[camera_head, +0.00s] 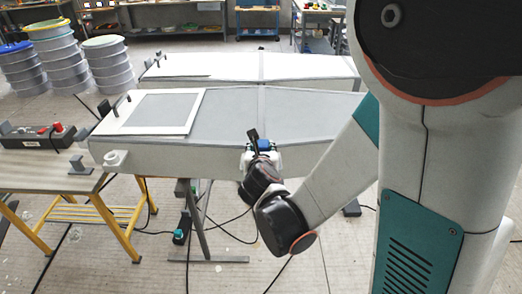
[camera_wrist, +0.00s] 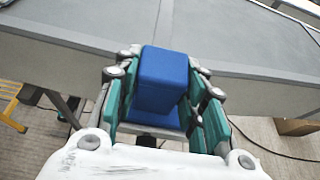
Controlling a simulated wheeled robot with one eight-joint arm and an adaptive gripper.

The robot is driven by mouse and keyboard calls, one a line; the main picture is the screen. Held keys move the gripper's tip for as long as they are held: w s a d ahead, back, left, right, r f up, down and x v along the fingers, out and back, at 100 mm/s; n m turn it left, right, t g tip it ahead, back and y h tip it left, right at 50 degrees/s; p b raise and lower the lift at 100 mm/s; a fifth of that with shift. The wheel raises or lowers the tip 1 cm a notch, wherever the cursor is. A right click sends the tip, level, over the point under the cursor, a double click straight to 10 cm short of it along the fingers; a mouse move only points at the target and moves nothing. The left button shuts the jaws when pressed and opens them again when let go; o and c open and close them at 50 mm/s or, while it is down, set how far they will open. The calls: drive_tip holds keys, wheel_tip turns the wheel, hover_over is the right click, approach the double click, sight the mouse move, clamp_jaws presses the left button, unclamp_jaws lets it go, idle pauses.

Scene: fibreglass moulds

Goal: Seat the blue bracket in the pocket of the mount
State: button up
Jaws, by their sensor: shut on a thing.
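The blue bracket (camera_wrist: 163,78) is a blocky blue piece with a tall part and a lower ledge. It sits between the green-padded fingers of my gripper (camera_wrist: 160,95), which is shut on it. In the head view the bracket (camera_head: 264,145) shows as a small blue patch at my gripper (camera_head: 262,149), in front of the near mould's side. In the wrist view the mould's edge lies just beyond the bracket; I cannot tell whether they touch. I cannot make out the mount or its pocket for certain; the gripper and bracket hide the area behind them.
The long grey near mould (camera_head: 220,112) stands across the middle, with a second mould (camera_head: 215,64) behind it. A wooden table (camera_head: 40,172) at left holds a grey angled piece (camera_head: 78,165) and a control box (camera_head: 38,138). Cables lie on the floor below.

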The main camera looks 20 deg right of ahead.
drive_tip(key=shift+f, duration=0.2)
drive_tip(key=o, duration=1.2)
drive_tip(key=shift+r, duration=0.1)
